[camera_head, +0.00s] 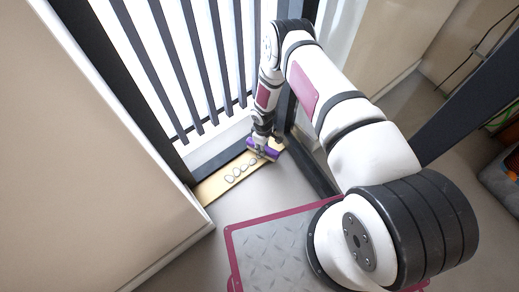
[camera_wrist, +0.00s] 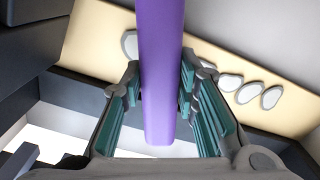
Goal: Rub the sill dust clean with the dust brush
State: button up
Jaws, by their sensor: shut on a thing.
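My gripper (camera_head: 261,141) is shut on the purple dust brush (camera_head: 270,154), near the right end of the sill. In the wrist view the brush (camera_wrist: 160,70) stands between the teal finger pads of my gripper (camera_wrist: 158,95). The tan sill (camera_head: 208,191) runs along the foot of the dark window frame. Several pale oval dust spots (camera_head: 238,172) lie in a row on it. In the wrist view, some spots (camera_wrist: 248,92) lie right of the brush and one (camera_wrist: 130,44) lies left of it. Whether the brush touches the sill is unclear.
A dark barred window or railing (camera_head: 185,65) rises behind the sill. A beige panel (camera_head: 90,150) stands close on the left. A dark post (camera_head: 310,165) is at the right end of the sill. Grey floor (camera_head: 255,200) is clear in front.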

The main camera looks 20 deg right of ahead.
jog(key=shift+w+d, duration=0.3)
jog(key=shift+d, duration=0.4)
jog(key=shift+w+d, duration=0.3)
jog(key=shift+d, duration=0.4)
jog(key=shift+w+d, duration=0.3)
jog(key=shift+d, duration=0.4)
jog(key=shift+a, duration=0.15)
jog(key=shift+s+a, duration=1.5)
jog(key=shift+a, duration=1.75)
jog(key=shift+s+a, duration=1.45)
jog(key=shift+a, duration=1.85)
jog(key=shift+s+a, duration=1.5)
jog(key=shift+a, duration=1.75)
jog(key=shift+s+a+f, duration=0.1)
jog(key=shift+s+a, duration=0.25)
jog(key=shift+a, duration=0.45)
jog(key=shift+s+a, duration=0.35)
jog(key=shift+a, duration=0.4)
notch_tip(320, 180, up, 6)
jog(key=p, duration=0.3)
jog(key=shift+p, duration=0.4)
